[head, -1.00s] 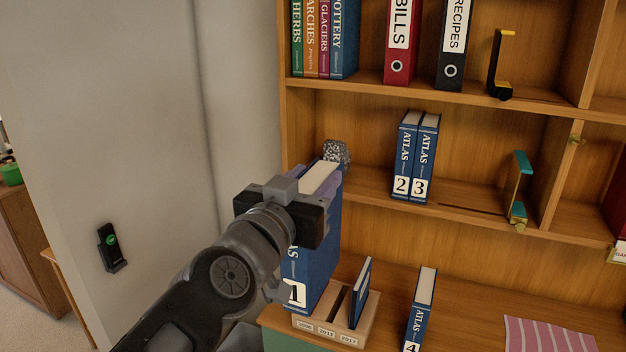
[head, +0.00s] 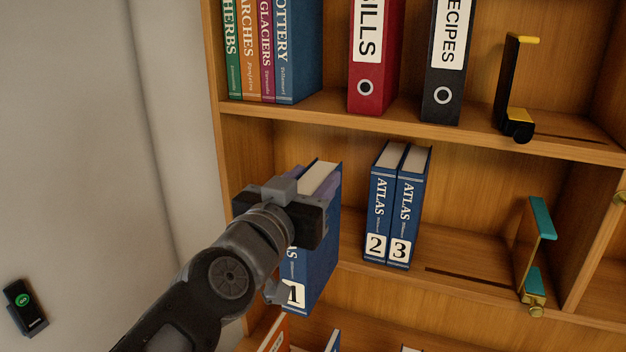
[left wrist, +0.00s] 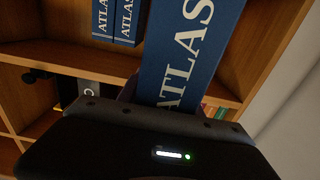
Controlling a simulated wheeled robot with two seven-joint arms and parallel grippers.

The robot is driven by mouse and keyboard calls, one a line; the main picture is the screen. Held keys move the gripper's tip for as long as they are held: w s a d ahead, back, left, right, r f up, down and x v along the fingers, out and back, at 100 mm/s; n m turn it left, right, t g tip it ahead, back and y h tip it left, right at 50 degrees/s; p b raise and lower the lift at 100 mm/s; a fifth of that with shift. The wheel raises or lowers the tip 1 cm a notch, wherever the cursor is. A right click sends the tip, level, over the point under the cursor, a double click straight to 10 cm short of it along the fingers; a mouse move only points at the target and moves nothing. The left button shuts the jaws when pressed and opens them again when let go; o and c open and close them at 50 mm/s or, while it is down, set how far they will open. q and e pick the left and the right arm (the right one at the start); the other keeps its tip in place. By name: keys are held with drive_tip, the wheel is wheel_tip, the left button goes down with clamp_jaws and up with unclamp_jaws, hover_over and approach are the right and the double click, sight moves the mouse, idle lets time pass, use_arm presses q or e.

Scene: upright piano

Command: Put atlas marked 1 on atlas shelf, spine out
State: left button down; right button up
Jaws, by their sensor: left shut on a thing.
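My left gripper (head: 305,195) is shut on the atlas marked 1 (head: 320,250), a thick blue book. It holds the atlas upright near its top, with the 1 label low on the spine, partly covered by my arm. The atlas is in front of the left part of the atlas shelf (head: 455,262), its lower end below the shelf's front edge in the picture. Its spine (left wrist: 188,55) fills the middle of the left wrist view. Atlas 2 (head: 380,205) and atlas 3 (head: 408,208) stand side by side on the shelf, spines out. My right gripper is not in view.
A teal-and-brass bookend (head: 532,255) stands at the shelf's right, with bare board between it and atlas 3. Above are a red binder (head: 372,60), a black binder (head: 446,65) and several books (head: 300,50). A wall (head: 90,150) is at left.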

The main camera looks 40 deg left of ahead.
use_arm(q)
drive_tip(key=shift+s+d+r, duration=0.1)
drive_tip(key=shift+s+r, duration=0.1)
drive_tip(key=shift+s, duration=0.05)
